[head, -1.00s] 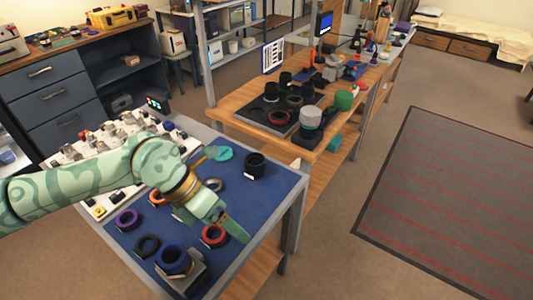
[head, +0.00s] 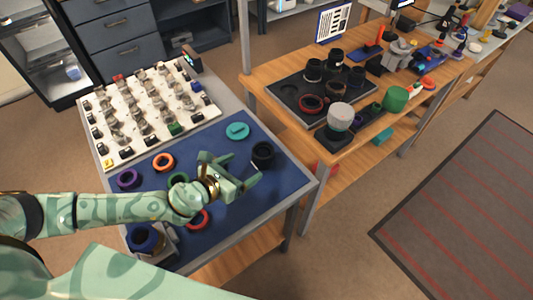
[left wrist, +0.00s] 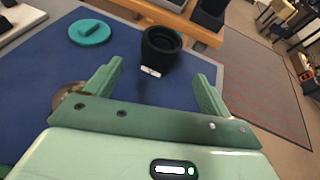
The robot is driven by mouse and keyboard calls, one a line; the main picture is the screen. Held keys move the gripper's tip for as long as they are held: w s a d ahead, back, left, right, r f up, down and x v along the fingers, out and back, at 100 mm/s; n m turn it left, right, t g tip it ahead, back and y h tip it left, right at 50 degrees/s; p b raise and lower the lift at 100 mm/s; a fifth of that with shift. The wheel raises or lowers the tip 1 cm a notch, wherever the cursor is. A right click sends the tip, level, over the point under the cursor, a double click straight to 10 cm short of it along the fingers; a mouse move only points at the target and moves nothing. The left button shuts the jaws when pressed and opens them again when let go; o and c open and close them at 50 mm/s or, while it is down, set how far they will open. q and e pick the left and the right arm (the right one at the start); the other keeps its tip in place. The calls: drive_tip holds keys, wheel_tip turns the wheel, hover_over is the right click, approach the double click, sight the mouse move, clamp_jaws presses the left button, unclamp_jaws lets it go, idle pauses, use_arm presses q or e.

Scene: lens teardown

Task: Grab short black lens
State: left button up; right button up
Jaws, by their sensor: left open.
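A short black lens (head: 262,155) stands upright on the blue mat (head: 225,142) near its back right edge. In the left wrist view the lens (left wrist: 160,46) shows its open dark top and a small white label low on its side. My left gripper (head: 248,172) is open and empty, its fingers pointing at the lens. In the left wrist view the lens lies ahead of the gap between the two fingertips (left wrist: 160,75), apart from them. My right gripper is not in view.
A teal disc (head: 237,131) lies left of the lens. Orange (head: 163,162), purple (head: 129,179) and red rings lie on the mat. A white tray (head: 150,110) of small parts is behind. A wooden bench (head: 262,93) with a dark lens tray stands to the right.

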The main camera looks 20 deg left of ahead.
sight(256, 160)
use_arm(q)
drive_tip(key=b+x, duration=0.1)
drive_tip(key=x, duration=0.5)
drive_tip(key=shift+s+f, duration=0.1)
drive_tip(key=shift+w, duration=0.25)
drive_tip(key=b+x, duration=0.2)
drive_tip(key=x, duration=0.3)
drive_tip(key=shift+w+f, duration=0.15)
drive_tip(key=shift+f, duration=0.05)
drive_tip(key=shift+r, duration=0.1)
drive_tip(key=shift+c, duration=0.2)
drive_tip(key=c, duration=1.2)
drive_tip(key=shift+o, duration=0.2)
drive_tip(key=shift+r, duration=0.15)
